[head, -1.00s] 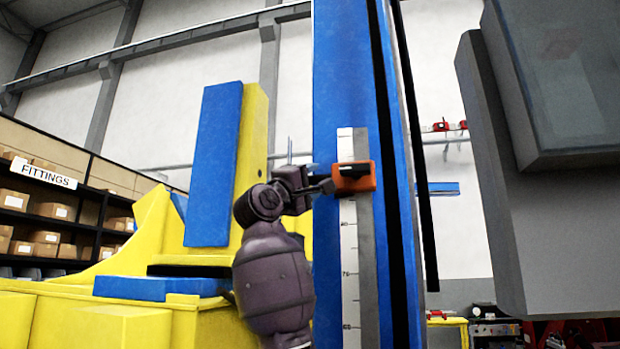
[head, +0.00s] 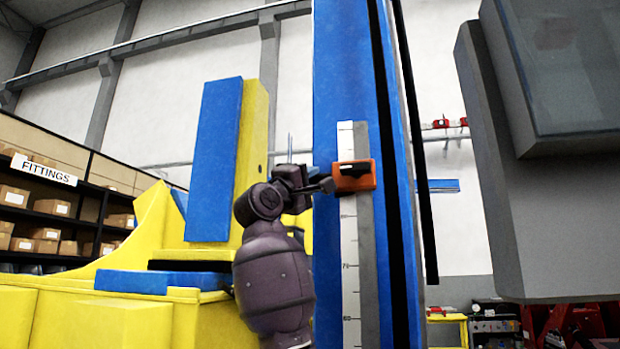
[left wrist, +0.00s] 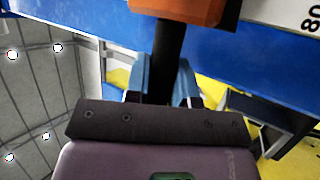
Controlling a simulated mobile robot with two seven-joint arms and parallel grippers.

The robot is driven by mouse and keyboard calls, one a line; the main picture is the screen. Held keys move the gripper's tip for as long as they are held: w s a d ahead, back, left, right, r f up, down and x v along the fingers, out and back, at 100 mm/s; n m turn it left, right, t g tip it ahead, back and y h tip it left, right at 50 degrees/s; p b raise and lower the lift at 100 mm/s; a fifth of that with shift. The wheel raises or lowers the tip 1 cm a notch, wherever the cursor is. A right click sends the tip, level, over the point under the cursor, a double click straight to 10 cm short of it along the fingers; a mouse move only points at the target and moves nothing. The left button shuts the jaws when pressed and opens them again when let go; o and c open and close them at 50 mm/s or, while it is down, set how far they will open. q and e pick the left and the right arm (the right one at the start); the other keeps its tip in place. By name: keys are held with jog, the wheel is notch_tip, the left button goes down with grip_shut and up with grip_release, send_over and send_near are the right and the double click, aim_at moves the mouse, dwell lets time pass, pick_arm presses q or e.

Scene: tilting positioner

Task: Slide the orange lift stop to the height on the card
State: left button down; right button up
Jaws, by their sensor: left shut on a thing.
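The orange lift stop (head: 355,181) sits on the upper part of a white scale strip (head: 349,240) on the tall blue mast (head: 330,80). It has a black pointer on its face. My left gripper (head: 326,185) reaches it from the left and is shut on its black handle. In the left wrist view the orange stop (left wrist: 185,8) shows at the top, with the black handle (left wrist: 166,60) running down between the fingers. The scale numbers are small; one below the stop looks like 70. I see no height card. My right gripper is out of view.
A large grey box-like body (head: 540,220) fills the right side. A yellow frame with a blue panel (head: 214,160) stands to the left. Shelves with cartons, signed FITTINGS (head: 43,170), are at far left. A black vertical bar (head: 420,190) runs right of the mast.

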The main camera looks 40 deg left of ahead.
pick_arm(q)
notch_tip(320, 180, down, 15)
jog(key=b, duration=0.6)
jog(key=shift+r+b, duration=0.15)
jog(key=shift+b, duration=0.2)
jog(key=c, duration=1)
grip_release()
jog(key=shift+o, duration=0.2)
jog(key=b+v, duration=0.1)
jog(key=v, duration=0.9)
jog(key=shift+s, duration=0.3)
